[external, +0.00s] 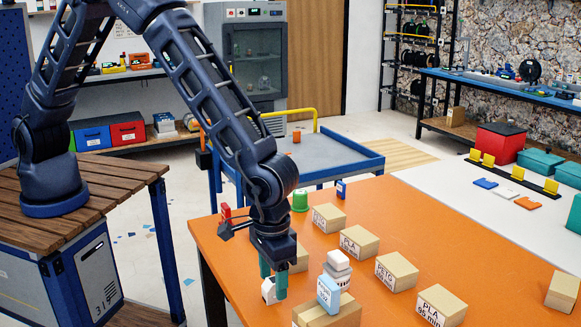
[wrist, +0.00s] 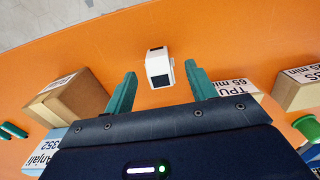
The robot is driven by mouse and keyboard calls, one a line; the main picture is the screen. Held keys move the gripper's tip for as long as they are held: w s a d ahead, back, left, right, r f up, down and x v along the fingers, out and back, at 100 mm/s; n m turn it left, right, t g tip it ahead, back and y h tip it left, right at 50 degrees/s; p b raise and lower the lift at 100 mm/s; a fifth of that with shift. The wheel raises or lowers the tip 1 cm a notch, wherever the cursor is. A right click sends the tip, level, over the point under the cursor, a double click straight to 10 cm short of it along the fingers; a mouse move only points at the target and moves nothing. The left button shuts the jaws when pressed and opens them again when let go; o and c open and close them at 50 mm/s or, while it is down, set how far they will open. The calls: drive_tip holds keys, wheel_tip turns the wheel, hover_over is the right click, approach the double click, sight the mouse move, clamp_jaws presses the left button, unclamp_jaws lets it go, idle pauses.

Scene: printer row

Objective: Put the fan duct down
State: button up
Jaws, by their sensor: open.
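The fan duct (wrist: 159,67), a small white part with black openings, rests on the orange table (wrist: 225,40) in the wrist view. In the external view the fan duct (external: 268,291) is near the table's left front edge, partly hidden by a finger. My gripper (external: 273,281) points down just over it. Its two green fingers are spread apart. In the wrist view my gripper (wrist: 160,72) has one finger to each side of the fan duct, with a visible gap on both sides.
A box with a blue-white carton (external: 329,292) is close to the right of my gripper. A green cylinder (external: 300,200) stands farther back. A blue cart (external: 330,160) is behind the table.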

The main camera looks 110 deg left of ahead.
sight(273, 280)
drive_tip(key=s+a+r+m, duration=0.1)
drive_tip(key=s+r, duration=0.2)
drive_tip(key=r, duration=0.5)
drive_tip(key=s+a+r+t, duration=0.1)
drive_tip(key=s+a+r, duration=0.15)
drive_tip(key=r, duration=0.55)
drive_tip(key=s+a+r+m, duration=0.1)
drive_tip(key=s+r, duration=0.2)
drive_tip(key=r, duration=0.5)
drive_tip(key=s+a+r+m+t, duration=0.15)
drive_tip(key=s+a+r, duration=0.25)
drive_tip(key=s+r, duration=0.75)
drive_tip(key=s+a+m+t, duration=0.1)
drive_tip(key=s+a+m, duration=0.1)
drive_tip(key=s, duration=1.2)
drive_tip(key=s+a+m+t, duration=0.1)
drive_tip(key=s+m, duration=0.2)
drive_tip(key=s, duration=1.1)
drive_tip(key=shift+a+r, duration=0.4)
drive_tip(key=shift+r, duration=0.05)
drive_tip(key=shift+m, duration=0.25)
